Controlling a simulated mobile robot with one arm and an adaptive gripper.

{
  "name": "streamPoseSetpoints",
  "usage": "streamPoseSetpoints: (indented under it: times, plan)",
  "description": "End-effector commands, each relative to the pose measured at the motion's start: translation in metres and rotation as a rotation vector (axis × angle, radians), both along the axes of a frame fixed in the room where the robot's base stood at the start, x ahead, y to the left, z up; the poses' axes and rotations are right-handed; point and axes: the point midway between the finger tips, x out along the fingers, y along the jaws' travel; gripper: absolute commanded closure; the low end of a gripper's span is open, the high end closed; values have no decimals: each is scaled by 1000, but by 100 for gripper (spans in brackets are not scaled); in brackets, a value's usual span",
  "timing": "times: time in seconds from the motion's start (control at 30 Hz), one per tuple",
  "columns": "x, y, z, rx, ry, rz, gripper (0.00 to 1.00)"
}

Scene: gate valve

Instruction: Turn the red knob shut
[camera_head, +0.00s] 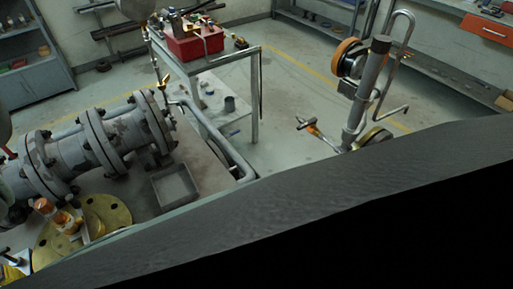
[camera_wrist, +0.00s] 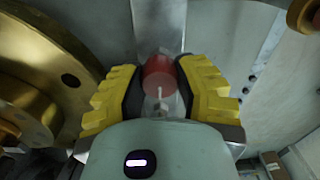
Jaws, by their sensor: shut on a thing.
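The red knob (camera_wrist: 158,72) shows in the middle of the wrist view, in front of a grey metal bar. My gripper (camera_wrist: 161,88) has yellow ribbed fingers with dark inner pads, one on each side of the knob. The fingers are shut on it. My palm hides what lies below the knob, and its angle of turn cannot be read. In the head view I cannot make out the knob clearly.
A large brass disc (camera_wrist: 28,70) stands close left of my fingers. In the head view, a grey flanged pipe (camera_head: 95,145) lies at left. A metal table (camera_head: 225,66) carries a red toolbox (camera_head: 193,43).

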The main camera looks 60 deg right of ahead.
Motion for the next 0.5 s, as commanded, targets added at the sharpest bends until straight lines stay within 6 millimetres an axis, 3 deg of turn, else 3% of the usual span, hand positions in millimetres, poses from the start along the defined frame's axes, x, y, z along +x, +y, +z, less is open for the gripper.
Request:
streamPoseSetpoints:
  times: [0.3,0.33,0.5]
  plan:
    - [0,0,-1,2,-2,-2,100]
    - [0,0,-1,2,-2,-2,65]
    - [0,0,-1,1,-1,-1,47]
